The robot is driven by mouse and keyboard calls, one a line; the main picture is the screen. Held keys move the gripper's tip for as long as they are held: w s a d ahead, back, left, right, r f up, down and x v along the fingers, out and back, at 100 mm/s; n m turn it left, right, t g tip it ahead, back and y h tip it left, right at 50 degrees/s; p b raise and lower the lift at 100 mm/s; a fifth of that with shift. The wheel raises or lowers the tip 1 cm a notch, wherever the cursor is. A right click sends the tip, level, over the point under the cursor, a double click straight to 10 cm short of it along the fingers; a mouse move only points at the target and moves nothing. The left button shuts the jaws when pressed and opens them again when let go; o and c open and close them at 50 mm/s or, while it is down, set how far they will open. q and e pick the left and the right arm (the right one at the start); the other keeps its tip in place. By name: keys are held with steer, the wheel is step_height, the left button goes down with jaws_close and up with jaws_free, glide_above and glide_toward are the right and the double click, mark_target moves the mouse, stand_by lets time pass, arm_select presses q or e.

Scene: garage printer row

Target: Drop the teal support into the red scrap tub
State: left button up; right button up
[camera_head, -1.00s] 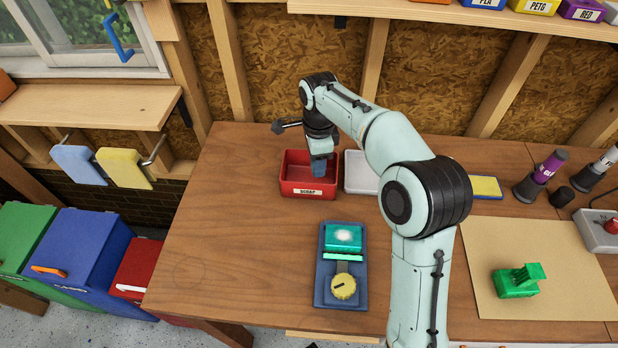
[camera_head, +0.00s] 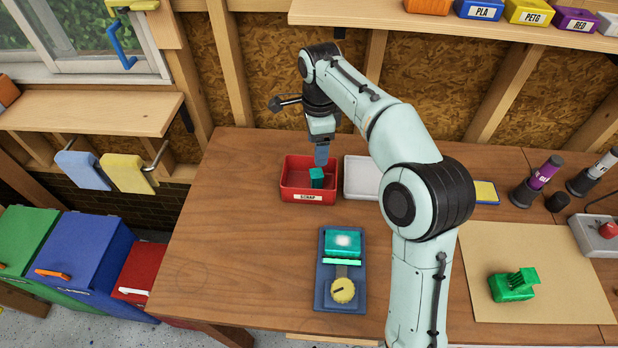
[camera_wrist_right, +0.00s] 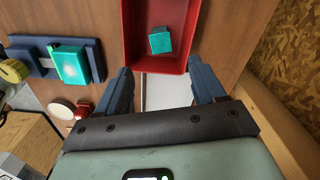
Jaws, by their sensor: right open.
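The teal support (camera_head: 317,177) lies inside the red scrap tub (camera_head: 308,197), toward the tub's right side. In the right wrist view the teal support (camera_wrist_right: 161,40) rests on the floor of the red tub (camera_wrist_right: 130,30), apart from the fingers. My right gripper (camera_head: 321,157) is above the tub, over the support. In the wrist view its two fingers are spread wide and empty (camera_wrist_right: 166,88). My left gripper is not in view.
A blue fixture (camera_head: 327,297) with a teal block and yellow knob stands in front of the tub. A white tray (camera_head: 361,190) is right of the tub. A tan mat (camera_head: 480,250) with a green printed part (camera_head: 512,287) lies further right. The table's left part is clear.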

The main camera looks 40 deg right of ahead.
step_height(320, 180, up, 5)
steer(key=shift+r+p, duration=0.15)
steer(key=shift+p, duration=0.45)
